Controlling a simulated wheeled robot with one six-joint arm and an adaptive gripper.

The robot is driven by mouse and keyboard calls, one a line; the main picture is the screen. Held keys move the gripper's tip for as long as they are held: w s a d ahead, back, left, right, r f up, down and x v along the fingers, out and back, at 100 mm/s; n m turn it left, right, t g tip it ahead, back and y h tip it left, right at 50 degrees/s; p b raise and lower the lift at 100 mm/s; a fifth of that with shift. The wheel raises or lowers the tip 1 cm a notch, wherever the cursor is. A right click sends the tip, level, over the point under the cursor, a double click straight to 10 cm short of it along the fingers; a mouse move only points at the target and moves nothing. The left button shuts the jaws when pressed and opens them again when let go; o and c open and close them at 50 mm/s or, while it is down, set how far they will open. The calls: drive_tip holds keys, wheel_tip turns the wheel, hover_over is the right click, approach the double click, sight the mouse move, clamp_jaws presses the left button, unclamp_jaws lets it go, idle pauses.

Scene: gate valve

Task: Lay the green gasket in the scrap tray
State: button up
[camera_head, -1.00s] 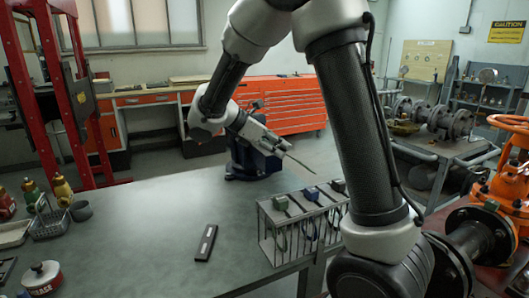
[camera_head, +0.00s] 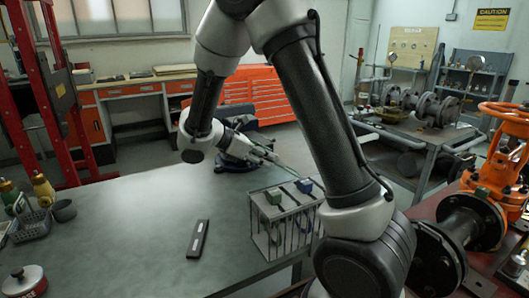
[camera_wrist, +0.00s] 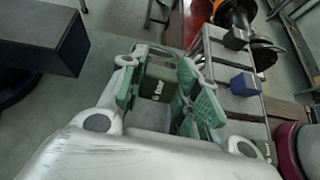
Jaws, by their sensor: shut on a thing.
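A green block (camera_head: 274,197) sits on top of the wire rack (camera_head: 262,240), with a blue block (camera_head: 303,186) beside it and thin curved shapes below. My gripper (camera_head: 268,154) is above and behind the rack. In the wrist view my gripper (camera_wrist: 160,75) is shut on a dark olive-green block (camera_wrist: 157,84) with pale lettering. A thin dark rod runs from the fingertips toward the right. I cannot tell whether the held piece is the green gasket. A sliver of a pale tray (camera_head: 4,231) shows at the left edge; I cannot tell whether it is the scrap tray.
A dark bar (camera_head: 199,238) lies on the grey table (camera_head: 130,225). A wire basket (camera_head: 32,224), a dark cup (camera_head: 64,210), bottles and a red-and-silver tin (camera_head: 25,281) stand at left. A blue vise is behind my gripper. An orange valve (camera_head: 490,185) stands at right.

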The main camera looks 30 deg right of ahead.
wheel_tip(320, 180, down, 8)
idle(0.6)
drive_tip(key=o, duration=1.1)
drive_tip(key=v, duration=1.2)
